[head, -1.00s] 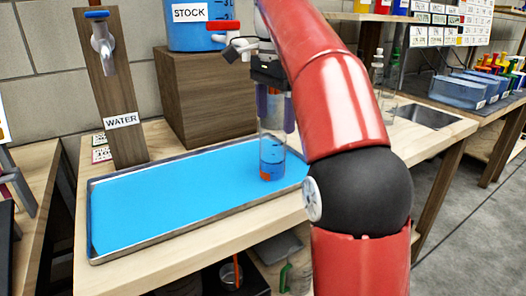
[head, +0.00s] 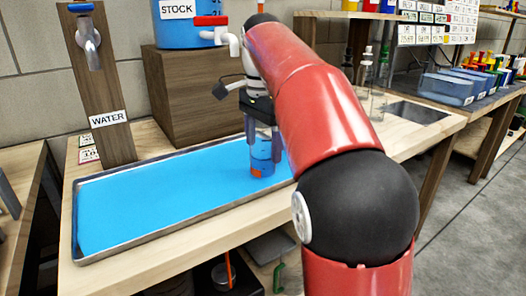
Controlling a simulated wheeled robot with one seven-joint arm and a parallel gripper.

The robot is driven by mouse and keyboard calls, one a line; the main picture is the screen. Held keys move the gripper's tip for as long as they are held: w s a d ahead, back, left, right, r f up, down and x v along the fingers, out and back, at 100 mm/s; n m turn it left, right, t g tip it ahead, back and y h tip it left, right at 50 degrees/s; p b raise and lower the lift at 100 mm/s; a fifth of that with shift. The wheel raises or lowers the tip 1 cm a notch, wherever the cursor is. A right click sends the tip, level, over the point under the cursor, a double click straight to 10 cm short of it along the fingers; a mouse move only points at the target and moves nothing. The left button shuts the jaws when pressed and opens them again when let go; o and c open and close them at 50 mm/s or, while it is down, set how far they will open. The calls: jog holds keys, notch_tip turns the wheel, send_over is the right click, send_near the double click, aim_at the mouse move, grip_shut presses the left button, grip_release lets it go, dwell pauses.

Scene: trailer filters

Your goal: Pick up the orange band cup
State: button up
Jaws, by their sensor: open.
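The orange band cup (head: 261,166) is a clear cup with an orange patch low on its side and blue showing through it. It stands upright at the right end of the blue tray (head: 120,212). My gripper (head: 263,153) points down over the cup, with its fingers spread to the left and right of the cup's upper part. The jaws are open. I cannot tell whether a finger touches the cup.
A blue STOCK tank (head: 180,28) with a red-handled tap stands on a wooden block (head: 200,98) behind the cup. A WATER tap post (head: 103,90) stands at the left. Glass bottles (head: 366,70) stand to the right, beyond my arm. The tray's left part is clear.

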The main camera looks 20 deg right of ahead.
aim_at(263, 125)
jog(key=c, duration=1.1)
jog(key=shift+r, duration=0.25)
jog(key=shift+r+p, duration=0.65)
jog(key=shift+r, duration=0.85)
jog(key=s+d+b, duration=0.1)
jog(key=s+d, duration=0.1)
jog(key=s, duration=0.3)
jog(key=s+d+b, duration=0.1)
jog(key=s, duration=0.5)
jog(key=s+d+b, duration=0.1)
jog(key=s+d, duration=0.1)
jog(key=s, duration=0.4)
jog(key=shift+d, duration=0.3)
